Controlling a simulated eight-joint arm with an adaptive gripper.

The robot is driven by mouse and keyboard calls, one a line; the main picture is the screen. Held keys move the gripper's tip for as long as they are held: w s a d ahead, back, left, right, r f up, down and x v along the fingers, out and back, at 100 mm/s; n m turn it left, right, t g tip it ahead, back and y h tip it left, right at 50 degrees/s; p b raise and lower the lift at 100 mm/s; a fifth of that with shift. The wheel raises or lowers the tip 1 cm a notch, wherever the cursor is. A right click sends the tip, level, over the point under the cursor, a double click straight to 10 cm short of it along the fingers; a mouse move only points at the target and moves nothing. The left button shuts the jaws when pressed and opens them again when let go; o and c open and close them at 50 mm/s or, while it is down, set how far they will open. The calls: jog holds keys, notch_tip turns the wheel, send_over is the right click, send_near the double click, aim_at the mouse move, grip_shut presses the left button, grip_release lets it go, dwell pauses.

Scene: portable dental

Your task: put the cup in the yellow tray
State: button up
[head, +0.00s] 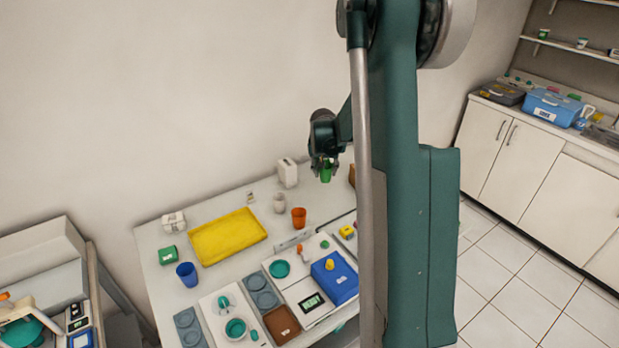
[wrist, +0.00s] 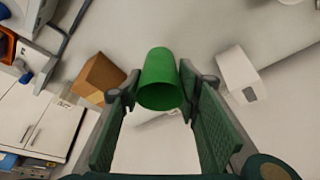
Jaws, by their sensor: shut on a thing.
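A green cup (wrist: 160,82) is between the two fingers of my gripper (wrist: 160,95) in the wrist view, with its round open end facing the camera. In the head view my gripper (head: 325,162) is shut on the green cup (head: 326,173) and holds it in the air above the back right of the table. The yellow tray (head: 228,237) lies on the table to the left of my gripper and looks empty. An orange cup (head: 299,217) and a blue cup (head: 187,274) stand on the table, apart from the tray.
A white dispenser (head: 288,172) and a pale cup (head: 279,203) stand near the table's back edge. A green box (head: 168,255) and a white box (head: 173,221) are left of the tray. A blue box (head: 334,278) and several dishes crowd the front. My arm hides the table's right side.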

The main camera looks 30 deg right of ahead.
jog(key=w+a+n+t+y, duration=0.1)
jog(key=w+a+n, duration=0.1)
jog(key=a, duration=1)
jog(key=w+a+n, duration=0.2)
jog(key=a+n, duration=0.1)
jog(key=a, duration=0.9)
jog(key=n+y, duration=0.2)
jog(key=n, duration=0.2)
send_over(228, 237)
jog(key=shift+r+p, duration=0.3)
jog(key=shift+r, duration=0.05)
jog(key=shift+f, duration=0.1)
jog(key=shift+f+b, duration=0.4)
jog(key=shift+f, duration=2.65)
jog(key=shift+f, duration=1.9)
jog(key=shift+f+b, duration=0.1)
jog(key=shift+b, duration=0.25)
